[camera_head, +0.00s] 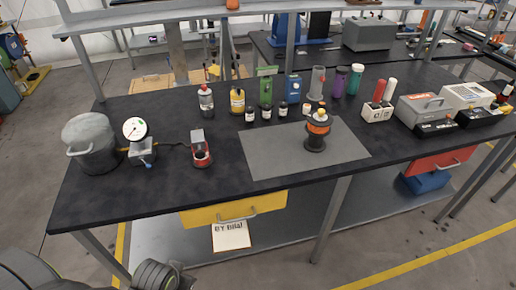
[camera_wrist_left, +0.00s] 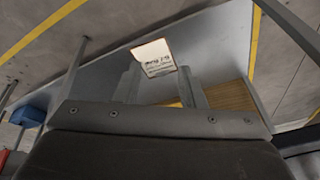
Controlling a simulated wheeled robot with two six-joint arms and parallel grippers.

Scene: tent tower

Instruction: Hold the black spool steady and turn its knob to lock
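The black spool (camera_head: 316,141) stands upright on a grey mat (camera_head: 272,157) on the dark workbench. It has an orange band around its middle and a small orange-red knob (camera_head: 320,112) at its top. How the knob is turned is too small to tell. My left gripper (camera_wrist_left: 160,88) shows in the left wrist view with its two fingers apart and nothing between them. It points down toward the floor side of the bench, away from the spool. Parts of my left arm show at the bottom left of the head view. My right gripper is not in view.
Several bottles and canisters stand behind the mat. A grey pot (camera_head: 91,150), a gauge (camera_head: 136,130) and a red-based device (camera_head: 201,150) are at left. A yellow drawer (camera_head: 215,213) hangs below the bench front.

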